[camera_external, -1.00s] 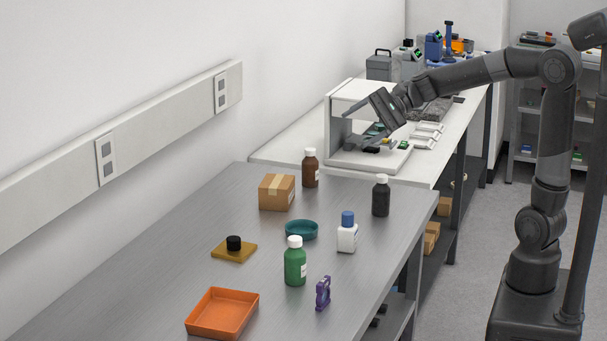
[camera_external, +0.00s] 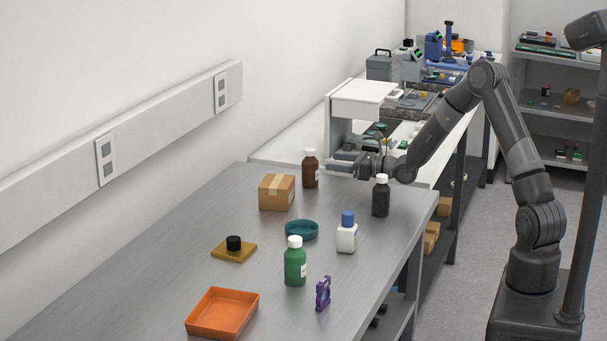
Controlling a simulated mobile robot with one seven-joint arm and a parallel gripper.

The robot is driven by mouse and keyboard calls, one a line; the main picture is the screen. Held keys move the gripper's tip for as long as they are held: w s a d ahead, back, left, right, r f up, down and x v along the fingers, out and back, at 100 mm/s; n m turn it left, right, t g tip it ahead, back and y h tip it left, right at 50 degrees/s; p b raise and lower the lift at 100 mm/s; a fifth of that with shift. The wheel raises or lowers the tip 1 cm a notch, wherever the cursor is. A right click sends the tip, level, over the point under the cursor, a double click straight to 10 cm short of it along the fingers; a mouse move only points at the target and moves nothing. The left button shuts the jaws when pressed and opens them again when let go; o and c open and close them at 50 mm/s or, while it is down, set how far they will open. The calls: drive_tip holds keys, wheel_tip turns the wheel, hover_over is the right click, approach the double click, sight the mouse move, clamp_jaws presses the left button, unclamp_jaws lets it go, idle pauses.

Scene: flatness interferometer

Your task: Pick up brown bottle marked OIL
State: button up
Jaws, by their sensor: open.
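My gripper (camera_external: 333,163) is level and points left toward the bottle, open and empty. Its fingertips are a short distance to the right of the bottle, apart from it as far as I can tell.
A black bottle with a white cap (camera_external: 381,197) stands close below my wrist. The cardboard box (camera_external: 276,193), teal dish (camera_external: 301,230), white bottle (camera_external: 347,236), green bottle (camera_external: 295,264), purple item (camera_external: 323,293) and orange tray (camera_external: 222,314) share the table (camera_external: 150,285). A white instrument (camera_external: 362,97) stands behind.

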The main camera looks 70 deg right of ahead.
sight(305, 167)
wheel_tip(305, 167, down, 3)
drive_tip(key=shift+r, duration=0.15)
drive_tip(key=w, duration=0.4)
drive_tip(key=shift+w+a, duration=0.2)
drive_tip(key=shift+w, duration=0.15)
drive_tip(key=shift+w+d, duration=0.1)
drive_tip(key=shift+w, duration=3)
drive_tip(key=shift+c, duration=0.5)
drive_tip(key=c, duration=1.1)
